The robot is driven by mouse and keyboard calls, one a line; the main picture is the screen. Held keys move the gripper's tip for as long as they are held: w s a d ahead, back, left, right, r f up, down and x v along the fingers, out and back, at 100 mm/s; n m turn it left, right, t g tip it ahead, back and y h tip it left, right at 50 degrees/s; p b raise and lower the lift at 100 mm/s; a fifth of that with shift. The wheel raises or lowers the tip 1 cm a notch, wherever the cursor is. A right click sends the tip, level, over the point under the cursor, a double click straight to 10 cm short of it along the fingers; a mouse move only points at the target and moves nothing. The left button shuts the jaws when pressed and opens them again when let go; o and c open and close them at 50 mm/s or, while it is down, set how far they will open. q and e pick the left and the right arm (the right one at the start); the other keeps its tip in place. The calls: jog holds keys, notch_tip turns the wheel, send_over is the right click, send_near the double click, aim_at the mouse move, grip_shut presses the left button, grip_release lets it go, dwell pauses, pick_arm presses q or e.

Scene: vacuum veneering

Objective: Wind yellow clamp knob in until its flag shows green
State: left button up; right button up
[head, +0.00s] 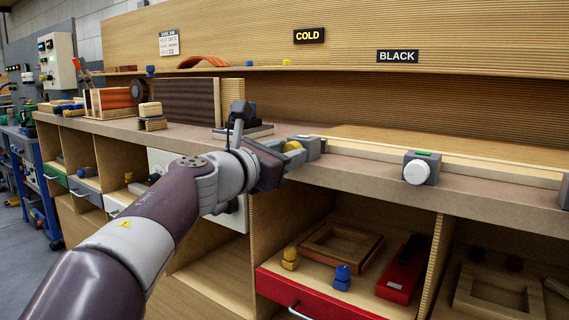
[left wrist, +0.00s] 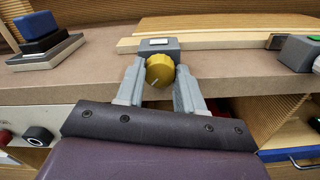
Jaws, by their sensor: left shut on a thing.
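The yellow clamp knob (left wrist: 159,70) faces me on the front of a grey clamp block (left wrist: 172,45) at the bench edge. In the left wrist view the flag (left wrist: 159,42) on top of the block looks white, not green. My left gripper (left wrist: 160,78) has one finger on each side of the knob and is shut on it. In the head view the left gripper (head: 284,153) reaches the same grey block (head: 309,148), and part of the yellow knob (head: 293,146) shows beside the fingers. My right gripper is not in view.
A second clamp (head: 432,172) with a white knob (head: 416,172) and a green flag (head: 428,153) stands further right on the bench edge. Pale boards (head: 370,156) lie behind the clamps. A blue-topped block (left wrist: 40,30) stands left. Open shelves and a red drawer (head: 310,298) lie below.

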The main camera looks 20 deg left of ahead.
pick_arm(q)
jog(key=m+b, duration=0.2)
jog(key=m, duration=0.3)
jog(key=shift+f+b, duration=0.15)
jog(key=shift+b, duration=0.15)
jog(key=shift+m, duration=0.3)
jog(key=o, duration=1)
jog(key=shift+o, duration=0.2)
jog(key=v, duration=1.2)
jog(key=shift+s+b, duration=0.3)
jog(key=shift+a, duration=0.1)
